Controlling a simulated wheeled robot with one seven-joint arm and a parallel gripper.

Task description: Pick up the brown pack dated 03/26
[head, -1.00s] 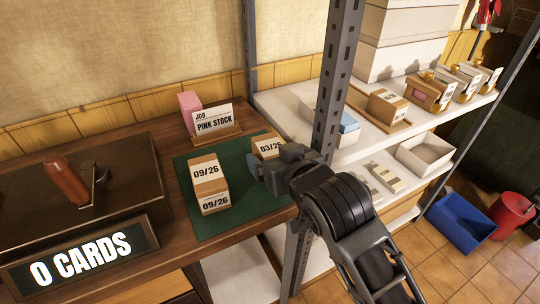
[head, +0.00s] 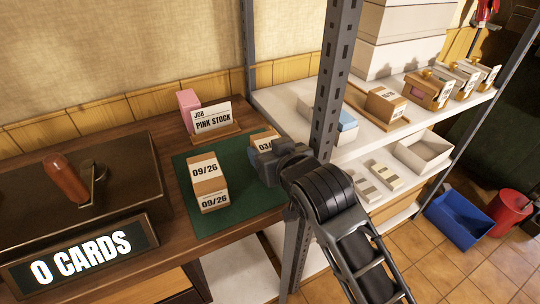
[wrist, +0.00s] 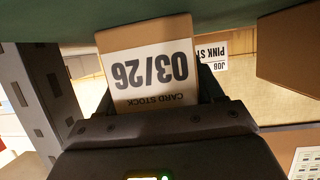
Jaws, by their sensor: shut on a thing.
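The brown pack dated 03/26 (head: 263,139) stands on the green mat, at its back right. My gripper (head: 262,160) is at the pack's front and hides part of its date label in the head view. In the wrist view the pack (wrist: 148,68) appears upside down, with 03/26 and CARD STOCK readable. My gripper (wrist: 155,95) is shut on it; a dark finger shows along its right side. I cannot tell whether the pack has left the mat.
A brown 09/26 pack (head: 208,185) stands on the green mat (head: 240,203), left of my gripper. The PINK STOCK sign (head: 212,120) and a pink pack (head: 188,100) are behind.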

